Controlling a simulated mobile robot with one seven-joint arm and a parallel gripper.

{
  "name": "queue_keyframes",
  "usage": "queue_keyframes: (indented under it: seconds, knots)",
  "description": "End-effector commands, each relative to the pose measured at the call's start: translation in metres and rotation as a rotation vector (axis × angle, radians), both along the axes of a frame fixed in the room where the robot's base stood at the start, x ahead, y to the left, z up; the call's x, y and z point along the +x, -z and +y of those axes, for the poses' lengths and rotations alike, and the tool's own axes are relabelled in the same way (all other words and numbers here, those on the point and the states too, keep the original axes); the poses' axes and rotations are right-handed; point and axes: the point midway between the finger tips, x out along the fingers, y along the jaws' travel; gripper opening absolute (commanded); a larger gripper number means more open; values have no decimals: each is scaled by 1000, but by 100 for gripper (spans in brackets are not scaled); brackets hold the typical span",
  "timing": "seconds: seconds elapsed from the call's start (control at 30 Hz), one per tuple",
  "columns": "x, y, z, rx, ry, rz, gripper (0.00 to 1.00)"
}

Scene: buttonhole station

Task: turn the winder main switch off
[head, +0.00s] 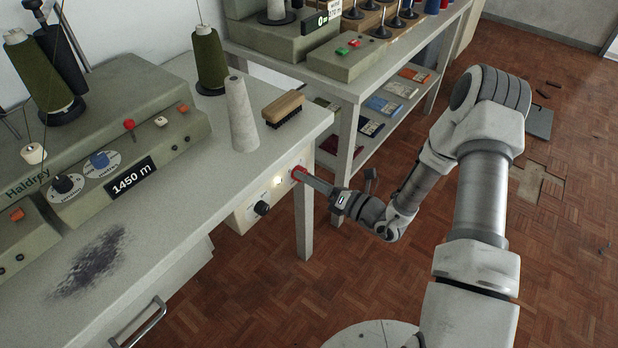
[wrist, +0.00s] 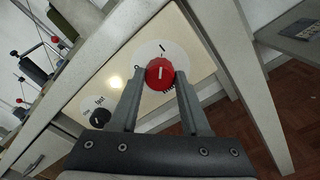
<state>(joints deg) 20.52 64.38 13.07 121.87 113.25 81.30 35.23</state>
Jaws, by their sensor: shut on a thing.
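The main switch is a red knob (wrist: 160,71) on a round white plate on the cream front panel (wrist: 196,40). Its white line points up toward the "I" mark on the plate; a round mark, partly hidden, shows at the plate's left. My gripper (wrist: 159,77) is shut on the knob, one finger on each side. In the head view the red knob (head: 299,173) sits at the right end of the panel under the table edge, with my gripper (head: 306,178) reaching it from the right. A small lamp (head: 278,181) beside it glows.
A black knob (head: 262,208) is on the same panel, left of the switch. The winder (head: 150,135) stands on the table above, with a white cone (head: 241,115) and a brush (head: 283,108). A table leg (head: 304,220) is close below my gripper. The floor at right is mostly open.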

Motion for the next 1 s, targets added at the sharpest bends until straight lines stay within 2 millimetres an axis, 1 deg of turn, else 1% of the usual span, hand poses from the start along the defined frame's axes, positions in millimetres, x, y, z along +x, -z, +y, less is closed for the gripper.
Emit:
queue_keyframes:
  seconds: [0.03,0.07,0.27,0.47,0.67,1.0]
  knots:
    - [0,0,0,0,0,0,4]
    - [0,0,0,0,0,0,0]
    - [0,0,0,-3,0,-4,0]
    - [0,0,0,-35,0,-45,0]
    - [0,-1,0,-112,1,-145,0]
    - [-1,-1,0,-306,0,-392,0]
